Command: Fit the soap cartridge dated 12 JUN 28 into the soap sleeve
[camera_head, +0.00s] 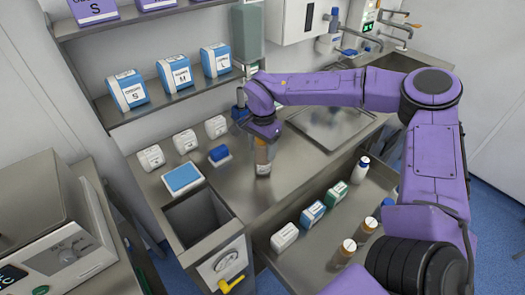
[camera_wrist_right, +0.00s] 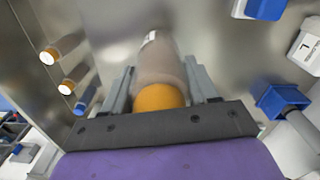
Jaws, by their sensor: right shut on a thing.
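My right gripper (camera_head: 262,132) points down over the steel counter and is shut on an amber-brown bottle (camera_head: 263,158). In the right wrist view the fingers (camera_wrist_right: 160,90) clasp it from both sides; its near end (camera_wrist_right: 160,97) is orange, and a small white patch shows at its far end. I cannot read a date on it, nor tell whether its base touches the counter. Several similar amber bottles with pale tops, such as one (camera_head: 367,228) by the front, stand on the lower shelf. I cannot surely pick out the soap sleeve. My left gripper is not in view.
White boxes (camera_head: 151,158) and a blue pad (camera_head: 183,178) lie left on the counter (camera_head: 236,193). A blue block (camera_head: 220,154) sits near the held bottle. An open bin (camera_head: 197,217) is at the front. Glove boxes (camera_head: 175,74) fill the shelf above; a sink lies right.

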